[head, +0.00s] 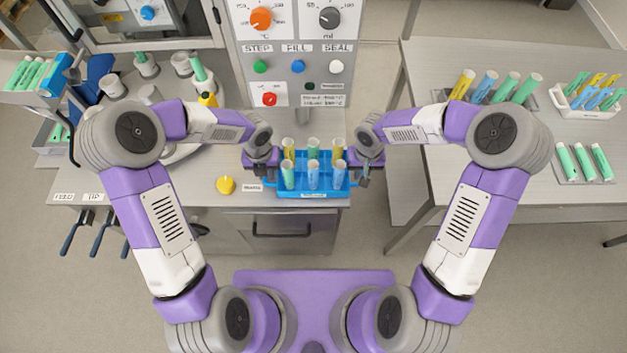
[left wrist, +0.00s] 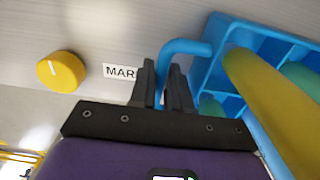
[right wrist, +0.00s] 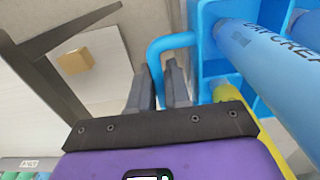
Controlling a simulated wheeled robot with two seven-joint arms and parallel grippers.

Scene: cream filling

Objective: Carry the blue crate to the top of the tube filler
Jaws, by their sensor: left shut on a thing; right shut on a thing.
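The blue crate (head: 300,194) is in the middle of the head view, in front of the control panel and over the front part of the bench. It stands level and holds several upright tubes with yellow, green and blue labels. My left gripper (head: 268,179) is shut on its left handle (left wrist: 186,47). My right gripper (head: 361,179) is shut on its right handle (right wrist: 167,43). I cannot tell whether the crate's bottom touches the bench. The panel (head: 296,40) with STEP, FILL and SEAL buttons stands behind it; the tube filler's top is not clearly shown.
A yellow knob (head: 226,185) lies left of the crate on the bench (head: 190,191). A rack of green tubes (head: 30,75) stands at the far left. A side table (head: 520,150) at the right carries tube racks and a white bin (head: 588,112).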

